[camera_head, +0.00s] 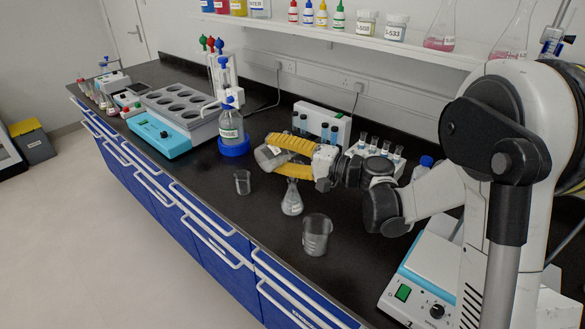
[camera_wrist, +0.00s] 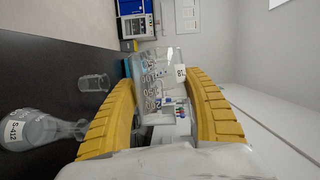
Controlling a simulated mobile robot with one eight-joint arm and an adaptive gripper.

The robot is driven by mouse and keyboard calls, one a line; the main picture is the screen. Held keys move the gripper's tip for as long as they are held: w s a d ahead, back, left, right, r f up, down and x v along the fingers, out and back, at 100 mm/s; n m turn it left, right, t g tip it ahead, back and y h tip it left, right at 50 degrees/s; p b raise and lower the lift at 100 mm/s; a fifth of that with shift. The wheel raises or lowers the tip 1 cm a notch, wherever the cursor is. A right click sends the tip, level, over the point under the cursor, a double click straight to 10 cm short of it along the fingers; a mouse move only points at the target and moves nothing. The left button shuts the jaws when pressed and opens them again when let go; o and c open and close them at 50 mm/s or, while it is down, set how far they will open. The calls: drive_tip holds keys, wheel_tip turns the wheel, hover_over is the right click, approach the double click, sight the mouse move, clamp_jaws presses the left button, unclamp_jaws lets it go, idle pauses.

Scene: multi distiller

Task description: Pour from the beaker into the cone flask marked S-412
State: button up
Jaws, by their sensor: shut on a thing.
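My gripper (camera_head: 270,150) has yellow fingers shut on a clear glass beaker (camera_head: 266,158), held above the bench. The beaker looks tilted in the head view. In the wrist view it sits between the fingertips (camera_wrist: 162,82), with white graduations and a small label; its contents are hard to make out. The cone flask marked S-412 (camera_wrist: 35,130) is at the lower left of the wrist view, its label readable. In the head view a cone flask (camera_head: 291,200) stands upright on the black bench, below and to the right of the held beaker and apart from it.
A small beaker (camera_head: 242,183) stands left of the flask, a larger empty-looking beaker (camera_head: 317,236) in front of it. Behind are a wash bottle (camera_head: 231,130) in a blue ring, a white rack (camera_head: 322,122) and several vials (camera_head: 378,150). A hotplate device (camera_head: 420,285) is at right.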

drive_tip(key=shift+w+d+f+m+b, duration=0.1)
drive_tip(key=shift+f+m+b, duration=0.1)
drive_tip(key=shift+m+b, duration=0.3)
idle(0.6)
